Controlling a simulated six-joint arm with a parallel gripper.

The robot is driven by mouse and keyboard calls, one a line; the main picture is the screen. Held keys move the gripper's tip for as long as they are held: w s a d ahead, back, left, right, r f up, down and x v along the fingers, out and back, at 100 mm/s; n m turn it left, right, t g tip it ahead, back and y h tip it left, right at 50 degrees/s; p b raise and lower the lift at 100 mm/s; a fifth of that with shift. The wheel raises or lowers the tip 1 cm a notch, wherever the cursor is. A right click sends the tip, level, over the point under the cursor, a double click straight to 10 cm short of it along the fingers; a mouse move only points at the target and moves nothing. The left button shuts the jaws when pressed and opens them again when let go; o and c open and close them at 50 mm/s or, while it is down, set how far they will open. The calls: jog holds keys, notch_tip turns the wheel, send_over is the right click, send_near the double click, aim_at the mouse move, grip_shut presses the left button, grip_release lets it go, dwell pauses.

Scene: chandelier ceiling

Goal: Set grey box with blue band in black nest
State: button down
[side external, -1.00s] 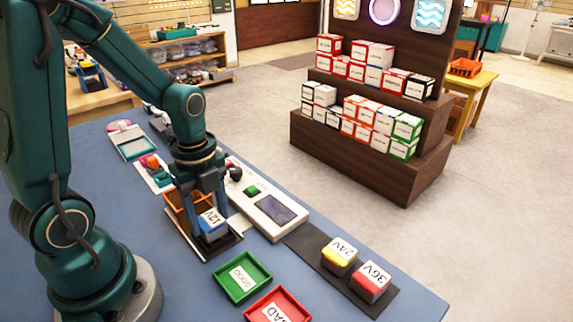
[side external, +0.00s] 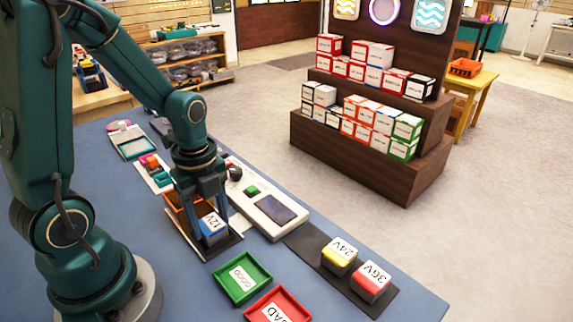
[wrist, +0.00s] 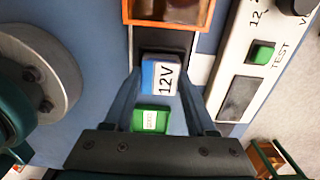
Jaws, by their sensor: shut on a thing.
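The grey box with a blue band (side external: 213,229) is marked 12V and sits between the fingers of my gripper (side external: 206,232). In the wrist view the box (wrist: 158,77) has a finger on each side, with its 12V label facing the camera. My gripper is shut on it. The black nest (side external: 228,247) is a dark plate with pale edges directly below and around the box. Its dark surface also shows in the wrist view (wrist: 177,42), beyond the box. The box's underside is hidden, so I cannot tell whether it touches the nest.
An orange tray (wrist: 170,22) lies just behind the nest. The white tester (side external: 268,214) stands to the right. Yellow 24V (side external: 339,258) and red 36V (side external: 371,282) boxes stand on a dark mat. Green GOOD (side external: 242,278) and red BAD (side external: 277,306) trays lie in front.

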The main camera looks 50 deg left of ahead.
grip_release()
dwell(0.3)
jog(key=shift+r, duration=3.8)
